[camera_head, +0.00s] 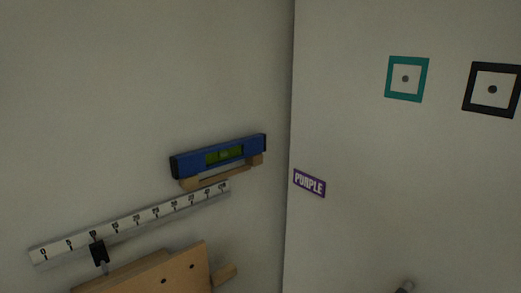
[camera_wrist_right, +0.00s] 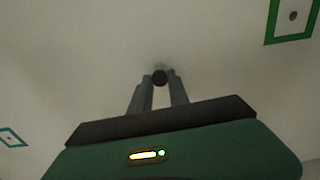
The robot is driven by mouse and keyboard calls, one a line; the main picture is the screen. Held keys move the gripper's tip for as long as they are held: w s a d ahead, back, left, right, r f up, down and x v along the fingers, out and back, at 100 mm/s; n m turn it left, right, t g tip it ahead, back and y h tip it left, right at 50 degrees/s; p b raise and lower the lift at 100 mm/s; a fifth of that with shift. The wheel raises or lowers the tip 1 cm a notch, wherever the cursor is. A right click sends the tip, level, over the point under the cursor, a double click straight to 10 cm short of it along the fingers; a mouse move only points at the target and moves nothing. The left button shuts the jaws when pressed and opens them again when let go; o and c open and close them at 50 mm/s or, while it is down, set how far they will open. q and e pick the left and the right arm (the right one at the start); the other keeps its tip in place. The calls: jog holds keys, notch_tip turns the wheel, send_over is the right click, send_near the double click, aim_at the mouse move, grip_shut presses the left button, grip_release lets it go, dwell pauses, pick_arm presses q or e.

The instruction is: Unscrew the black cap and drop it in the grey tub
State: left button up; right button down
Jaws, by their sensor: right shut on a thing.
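In the right wrist view the black cap (camera_wrist_right: 160,77) is a small dark round piece in front of the pale wall. My right gripper (camera_wrist_right: 160,85) has its two grey fingers on either side of the cap and is shut on it. A short grey shape shows just above the cap, against the wall; I cannot tell whether the cap is still joined to it. In the head view a small grey and dark piece (camera_head: 405,287) is cut off by the bottom edge; I cannot tell what it is. My left gripper and the grey tub are in neither view.
The left wall carries a blue spirit level (camera_head: 222,156), a numbered scale (camera_head: 140,221) with a black slider (camera_head: 99,252), and a wooden board (camera_head: 150,272). The right wall has a PURPLE label (camera_head: 309,183), a teal frame (camera_head: 407,79) and a black frame (camera_head: 492,90). A green frame (camera_wrist_right: 272,30) shows near the gripper.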

jog(key=n, duration=0.5)
jog(key=shift+a+f, duration=0.1)
jog(key=n, duration=0.5)
jog(key=c, duration=2)
grip_release()
grip_shut()
jog(key=shift+s+a, duration=0.2)
jog(key=shift+v, duration=1.95)
jog(key=shift+a, duration=0.1)
